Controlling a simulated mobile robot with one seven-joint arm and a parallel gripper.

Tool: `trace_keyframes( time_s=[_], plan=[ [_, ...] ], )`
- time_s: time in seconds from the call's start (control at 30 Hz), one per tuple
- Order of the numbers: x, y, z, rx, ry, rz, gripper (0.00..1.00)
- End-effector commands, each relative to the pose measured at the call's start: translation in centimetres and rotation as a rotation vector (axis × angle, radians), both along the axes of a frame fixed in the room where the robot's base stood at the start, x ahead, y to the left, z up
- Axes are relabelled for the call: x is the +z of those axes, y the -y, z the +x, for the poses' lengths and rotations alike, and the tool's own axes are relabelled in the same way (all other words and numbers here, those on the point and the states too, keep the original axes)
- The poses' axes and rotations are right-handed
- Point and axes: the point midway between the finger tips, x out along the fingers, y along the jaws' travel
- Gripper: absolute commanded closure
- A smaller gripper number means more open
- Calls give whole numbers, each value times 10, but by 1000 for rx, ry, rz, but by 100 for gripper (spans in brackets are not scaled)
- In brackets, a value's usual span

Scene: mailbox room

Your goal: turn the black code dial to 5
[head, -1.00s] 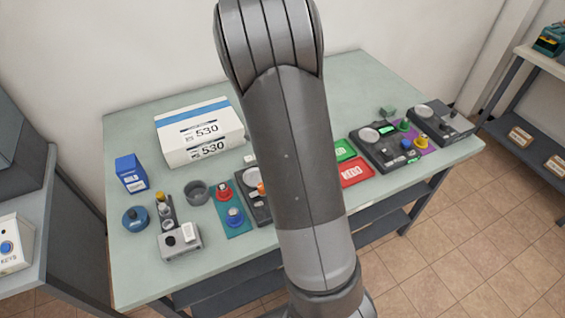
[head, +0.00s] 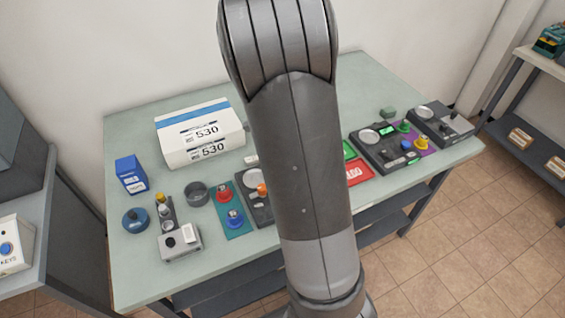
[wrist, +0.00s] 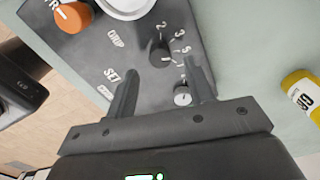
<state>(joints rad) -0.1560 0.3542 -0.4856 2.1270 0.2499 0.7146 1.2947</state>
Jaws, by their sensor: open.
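In the wrist view, the black code dial (wrist: 159,52) is on a dark grey panel (wrist: 105,50), with white numerals including 2 and 3 around its right side. Its exact setting is too small to read. My gripper (wrist: 159,68) is open, with its two fingers apart and pointing toward the panel. The dial shows between and just beyond the fingertips; I cannot tell whether they touch it. In the head view, part of a dark panel (head: 244,202) shows left of my arm. My gripper and the black dial are hidden there.
In the wrist view, an orange knob (wrist: 72,17) and a small silver knob (wrist: 182,96) are near the dial, and a yellow-and-white cylinder (wrist: 303,98) lies right. In the head view, a large box (head: 200,150), a blue knob (head: 235,217) and another device (head: 180,242) stand left.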

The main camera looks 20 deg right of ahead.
Motion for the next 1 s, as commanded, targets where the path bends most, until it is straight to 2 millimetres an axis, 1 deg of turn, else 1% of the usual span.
trace_keyframes(
  time_s=[0.03, 0.2, 0.3, 0.4, 0.53, 1.0],
  plan=[
    [12, 0, 1, 2, 6, 0, 51],
    [45, 0, 1, 2, 5, 0, 51],
    [59, 0, 1, 1, 5, 0, 51],
    [67, 0, 1, 2, 2, 0, 51],
    [71, 0, 0, 0, 1, 0, 51],
    [72, -1, 0, 7, 3, 1, 51]
  ],
)
